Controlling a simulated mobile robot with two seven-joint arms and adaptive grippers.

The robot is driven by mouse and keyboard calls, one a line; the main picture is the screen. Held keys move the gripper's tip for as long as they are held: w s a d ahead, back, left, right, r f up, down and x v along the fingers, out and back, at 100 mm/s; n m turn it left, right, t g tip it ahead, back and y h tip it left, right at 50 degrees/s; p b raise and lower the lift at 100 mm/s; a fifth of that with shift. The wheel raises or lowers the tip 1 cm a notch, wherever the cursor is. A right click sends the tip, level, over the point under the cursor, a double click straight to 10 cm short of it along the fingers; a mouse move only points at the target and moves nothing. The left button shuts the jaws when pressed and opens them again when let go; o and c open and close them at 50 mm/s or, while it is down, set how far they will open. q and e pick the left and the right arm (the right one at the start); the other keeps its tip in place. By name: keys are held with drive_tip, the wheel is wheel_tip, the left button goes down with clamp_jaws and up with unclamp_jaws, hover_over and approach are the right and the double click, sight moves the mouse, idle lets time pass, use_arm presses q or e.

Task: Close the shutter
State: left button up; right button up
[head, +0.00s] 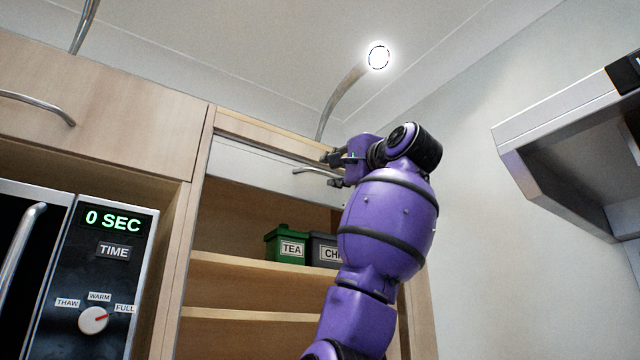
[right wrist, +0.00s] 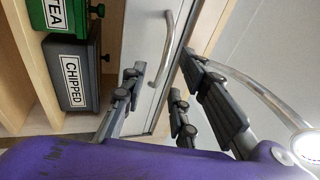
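The shutter (head: 255,163) is a pale panel at the top of the open cupboard, rolled up so that the shelves below are exposed. Its curved metal handle (head: 312,170) is at the panel's lower right. My right gripper (head: 335,170) is at the right end of this handle. In the right wrist view the shutter (right wrist: 143,45) stands upright in the picture, and the handle (right wrist: 169,45) lies between the open fingers of my right gripper (right wrist: 163,68). I cannot tell whether a finger touches it. My left gripper is not in view.
A green TEA box (head: 287,243) and a dark CHIPPED box (head: 325,250) stand on the upper shelf (head: 225,264). A microwave (head: 100,265) is at left. A lamp (head: 378,57) curves out above the cupboard. A hood (head: 560,145) juts out at right.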

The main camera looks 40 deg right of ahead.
sight(322, 173)
drive_tip(key=x, duration=0.3)
drive_tip(key=r+x, duration=0.1)
drive_tip(key=x, duration=0.2)
drive_tip(key=shift+w+a+p, duration=0.1)
drive_tip(key=shift+w+p, duration=0.1)
drive_tip(key=shift+p, duration=0.2)
drive_tip(key=shift+w, duration=0.1)
clamp_jaws()
